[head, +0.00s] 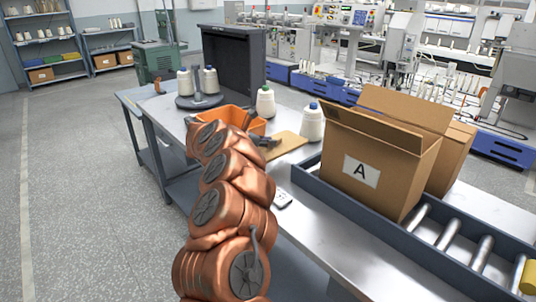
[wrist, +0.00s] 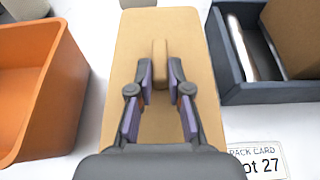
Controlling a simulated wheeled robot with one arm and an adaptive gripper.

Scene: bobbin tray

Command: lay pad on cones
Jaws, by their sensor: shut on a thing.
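The pad is a flat tan board (head: 287,145) at the middle of the table in the head view. It fills the middle of the wrist view (wrist: 187,35) and has a small upright tan grip. My gripper (wrist: 160,72) is shut on this grip, with a finger on each side. In the head view my gripper (head: 266,141) is at the pad's left part, partly behind my arm. I cannot tell if the pad touches the table. A white cone with a green top (head: 265,102) and one with a blue top (head: 312,122) stand upright behind the pad.
An orange bin (head: 258,126) is left of the pad, also in the wrist view (wrist: 35,85). Two cones (head: 184,82) stand on a round grey base. An open carton marked A (head: 378,168) sits on a roller conveyor at right; its inside is hidden. A card (wrist: 262,166) lies nearby.

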